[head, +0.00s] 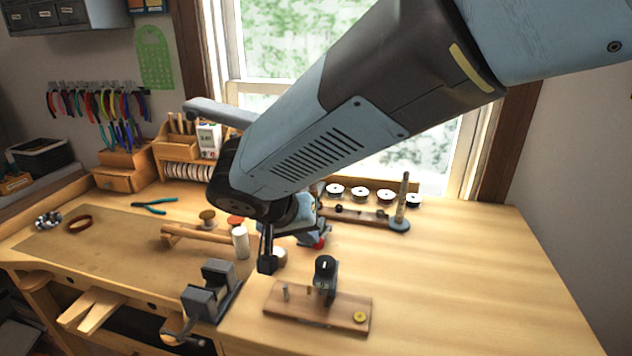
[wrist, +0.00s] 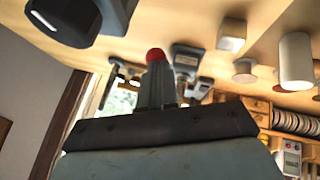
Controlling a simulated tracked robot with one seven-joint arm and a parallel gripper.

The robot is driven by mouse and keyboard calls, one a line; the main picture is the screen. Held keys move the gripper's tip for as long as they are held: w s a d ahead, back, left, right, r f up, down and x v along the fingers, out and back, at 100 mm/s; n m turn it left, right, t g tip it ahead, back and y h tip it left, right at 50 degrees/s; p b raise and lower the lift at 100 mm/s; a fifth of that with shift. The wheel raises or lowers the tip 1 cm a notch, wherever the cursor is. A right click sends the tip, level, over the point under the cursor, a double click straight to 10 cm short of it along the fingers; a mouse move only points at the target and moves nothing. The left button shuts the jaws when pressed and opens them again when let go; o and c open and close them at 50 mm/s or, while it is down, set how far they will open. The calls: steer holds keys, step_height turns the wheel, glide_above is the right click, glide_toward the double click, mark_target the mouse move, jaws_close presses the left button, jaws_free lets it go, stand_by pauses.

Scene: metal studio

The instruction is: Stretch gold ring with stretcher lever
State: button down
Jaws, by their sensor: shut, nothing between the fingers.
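My gripper (head: 267,262) points down over the bench, left of a small wooden block (head: 280,307), and its fingers are together and empty. The wrist view shows my closed fingers (wrist: 157,85) in line with a red ball (wrist: 155,55). The block carries a black upright device (head: 326,278), short pegs and a small round gold piece (head: 360,317), too small to tell whether it is the ring. A tapered upright rod (head: 403,195) stands on a round grey base at the back right. I cannot tell for sure which device is the stretcher or where its lever is.
A dark vise-like block (head: 212,290) is at the front edge. A white cylinder (head: 241,242), a wooden roller (head: 200,237) and a blue-grey tool with a red knob (head: 318,243) are near my gripper. Several spools (head: 360,193) line the back. The right bench is clear.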

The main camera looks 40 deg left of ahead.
steer(key=shift+s+d+f, duration=0.1)
steer(key=shift+s+f, duration=0.15)
steer(key=shift+f, duration=0.35)
steer(key=shift+s+d+f, duration=0.1)
steer(key=shift+s+f, duration=0.15)
steer(key=shift+f, duration=0.3)
steer(key=shift+s+d+f, duration=0.1)
steer(key=shift+s+f, duration=0.15)
steer(key=shift+f, duration=0.35)
